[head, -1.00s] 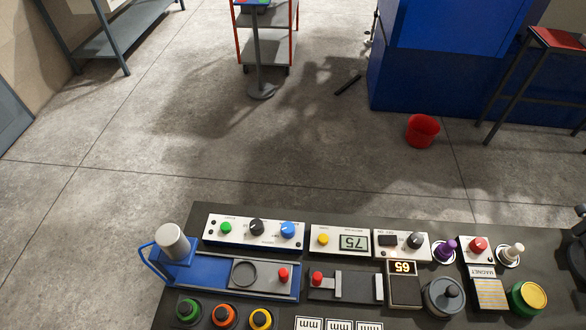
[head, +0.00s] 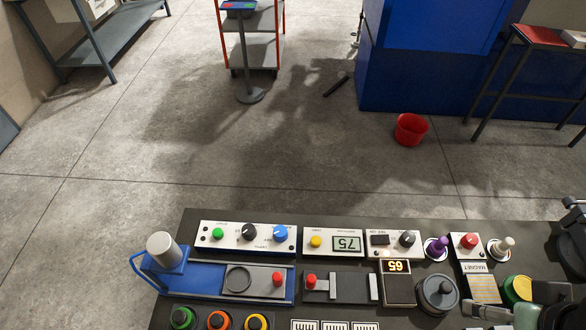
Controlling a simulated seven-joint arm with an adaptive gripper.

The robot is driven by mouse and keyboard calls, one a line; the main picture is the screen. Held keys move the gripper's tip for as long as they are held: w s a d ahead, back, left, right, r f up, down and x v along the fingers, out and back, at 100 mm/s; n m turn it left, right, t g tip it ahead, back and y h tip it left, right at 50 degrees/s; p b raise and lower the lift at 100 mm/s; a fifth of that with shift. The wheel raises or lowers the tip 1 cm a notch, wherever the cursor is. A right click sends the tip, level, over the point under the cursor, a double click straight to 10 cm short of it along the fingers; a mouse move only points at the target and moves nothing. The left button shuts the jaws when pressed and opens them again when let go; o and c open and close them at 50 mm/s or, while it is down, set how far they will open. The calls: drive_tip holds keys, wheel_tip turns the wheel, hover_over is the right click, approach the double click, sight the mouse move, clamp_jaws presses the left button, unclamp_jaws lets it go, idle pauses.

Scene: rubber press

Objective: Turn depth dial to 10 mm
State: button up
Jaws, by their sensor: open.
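Several dials could be the depth dial; the labels are too small to read. A black dial (head: 249,232) and a blue dial (head: 280,233) sit on the white panel (head: 205,238) at the back left of the bench. Another black dial (head: 407,239) sits on a white panel further right. A large grey knob (head: 437,293) stands beside a display reading 65 (head: 396,266). My gripper (head: 527,314) is at the bottom right corner, partly cut off by the frame. It is open, right of the grey knob and in front of the yellow-topped green button (head: 518,289).
The dark bench (head: 330,208) holds a blue press fixture (head: 200,280), a display reading 75 (head: 347,244), a purple knob (head: 437,246), a red button (head: 468,241) and several coloured buttons at the front left. A red bucket (head: 410,130) stands on open floor beyond.

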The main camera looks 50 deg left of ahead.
drive_tip(key=w+a+r+n+y, duration=0.1)
drive_tip(key=w+a+n+y, duration=0.1)
drive_tip(key=w+a+n, duration=0.4)
drive_tip(key=w+a+f+n+y, duration=0.2)
drive_tip(key=w+a+n, duration=0.2)
drive_tip(key=a, duration=0.9)
drive_tip(key=n+g+h, duration=0.2)
drive_tip(key=n+g, duration=0.4)
drive_tip(key=n, duration=0.1)
hover_over(249, 229)
drive_tip(key=w+d, duration=0.1)
drive_tip(key=d, duration=0.2)
drive_tip(key=f, duration=2)
drive_tip(key=shift+w+a, duration=0.2)
drive_tip(key=shift+s+a+f, duration=0.2)
drive_tip(key=shift+s, duration=0.05)
drive_tip(key=x, duration=0.6)
drive_tip(key=shift+a, duration=0.1)
drive_tip(key=c, duration=1.2)
